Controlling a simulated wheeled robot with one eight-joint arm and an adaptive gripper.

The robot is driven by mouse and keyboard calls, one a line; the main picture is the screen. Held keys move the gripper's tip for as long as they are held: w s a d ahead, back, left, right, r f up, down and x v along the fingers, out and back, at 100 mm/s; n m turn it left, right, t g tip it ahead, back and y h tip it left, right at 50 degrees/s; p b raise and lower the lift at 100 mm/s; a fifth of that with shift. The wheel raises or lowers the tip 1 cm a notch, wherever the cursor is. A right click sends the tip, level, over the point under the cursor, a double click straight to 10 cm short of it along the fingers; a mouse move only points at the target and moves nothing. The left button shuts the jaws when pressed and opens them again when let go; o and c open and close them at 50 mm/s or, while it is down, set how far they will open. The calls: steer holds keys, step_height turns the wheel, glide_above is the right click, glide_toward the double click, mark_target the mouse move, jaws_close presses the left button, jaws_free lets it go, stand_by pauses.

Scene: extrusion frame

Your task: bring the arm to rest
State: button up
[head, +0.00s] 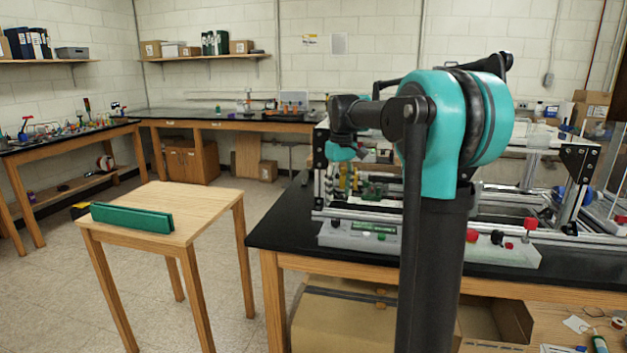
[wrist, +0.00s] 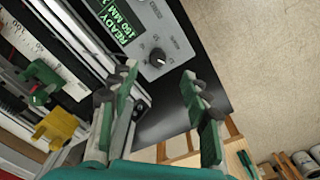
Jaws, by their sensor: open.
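My gripper (wrist: 160,88) is open in the wrist view, with its two green-and-grey fingers apart and nothing between them. In the head view my arm stands folded in the foreground, with a teal joint at the top and a link reaching left. The fingers are not clearly visible there. The metal extrusion frame (head: 328,212) stands on the black bench (head: 283,238) behind my arm.
A small wooden table (head: 190,197) at the left holds a long green block (head: 132,218). Open floor (head: 50,300) lies around it. Cardboard boxes (head: 340,320) sit under the bench. In the wrist view, green and yellow parts (wrist: 57,128) are close at left.

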steer(key=s+d+f+m+t, duration=0.2)
steer(key=s+f, duration=1)
steer(key=s, duration=0.2)
steer(key=s+d+f+m+t, duration=0.1)
steer(key=s+f+m, duration=0.2)
steer(key=s+f, duration=1)
steer(key=shift+s+d+f+t, duration=0.3)
steer(key=shift+s+d+t, duration=0.1)
steer(key=shift+s, duration=0.7)
